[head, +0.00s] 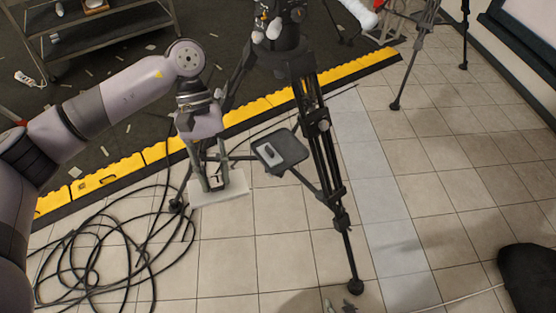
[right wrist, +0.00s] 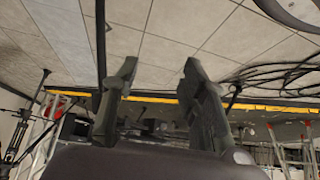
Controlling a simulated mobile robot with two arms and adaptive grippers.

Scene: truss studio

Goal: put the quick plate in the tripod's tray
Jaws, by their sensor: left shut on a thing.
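The tripod (head: 318,135) stands on the tiles with its legs spread. Its dark square tray (head: 291,145) sits between the legs, with a small grey rectangular object (head: 269,153) lying on it. My left gripper (head: 214,184) points down to the left of the tray, apart from it. It is shut on a small dark thing, which I take to be the quick plate (head: 216,181); the fingers hide much of it. My right gripper (right wrist: 160,75) is open, with nothing between its fingers in the right wrist view.
A white slab (head: 234,189) lies beneath my left gripper. Black cable (head: 95,260) is coiled on the floor at left. A yellow edge strip (head: 240,125) crosses behind the tripod. A metal cart (head: 105,30) stands at back left. Tiles at right are mostly clear.

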